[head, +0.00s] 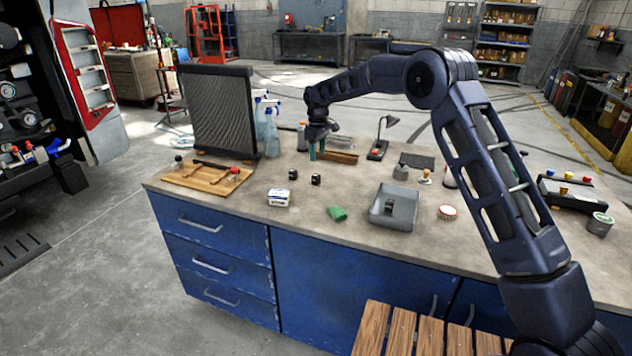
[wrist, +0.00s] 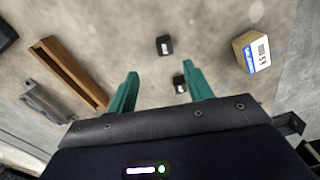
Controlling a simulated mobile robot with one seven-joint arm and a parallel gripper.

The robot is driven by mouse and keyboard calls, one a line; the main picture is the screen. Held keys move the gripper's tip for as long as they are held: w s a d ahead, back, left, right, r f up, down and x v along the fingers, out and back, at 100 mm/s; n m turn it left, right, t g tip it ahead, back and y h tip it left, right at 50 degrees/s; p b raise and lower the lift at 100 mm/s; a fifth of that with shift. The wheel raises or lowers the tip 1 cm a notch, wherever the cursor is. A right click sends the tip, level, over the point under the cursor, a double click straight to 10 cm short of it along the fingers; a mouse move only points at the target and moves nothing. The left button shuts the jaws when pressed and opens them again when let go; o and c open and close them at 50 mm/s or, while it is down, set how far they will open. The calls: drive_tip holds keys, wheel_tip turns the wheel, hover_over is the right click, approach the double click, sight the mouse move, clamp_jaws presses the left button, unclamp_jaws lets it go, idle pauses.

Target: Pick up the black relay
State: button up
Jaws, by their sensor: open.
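Two small black blocks that look like relays stand on the bench in the head view, a left one (head: 293,174) and a right one (head: 316,179). The wrist view shows two black blocks as well, one (wrist: 164,45) beyond the fingertips and one (wrist: 180,84) beside the right finger, partly hidden by it. A third dark block (head: 389,206) sits in the grey tray (head: 408,220). My gripper (head: 316,152) is open and empty, with teal fingers (wrist: 161,70) pointing down, above the bench behind the two blocks.
A white and blue box (head: 279,197) stands in front of the blocks, with a green item (head: 337,213) to its right. A brown wooden channel (wrist: 70,73) lies beside my gripper. A dark radiator panel (head: 218,110) and spray bottles (head: 271,132) stand to the left.

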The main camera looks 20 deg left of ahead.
sight(316, 175)
drive_tip(key=shift+s+a+f, duration=0.15)
drive_tip(key=shift+a+f, duration=0.35)
drive_tip(key=shift+f, duration=0.1)
wheel_tip(316, 175, down, 5)
drive_tip(key=shift+s+d+f, duration=0.15)
drive_tip(key=shift+f, duration=1.2)
drive_tip(key=shift+s+d+f, duration=0.1)
drive_tip(key=shift+d+f, duration=0.05)
drive_tip(key=shift+f, duration=1.2)
drive_tip(key=c, duration=1.1)
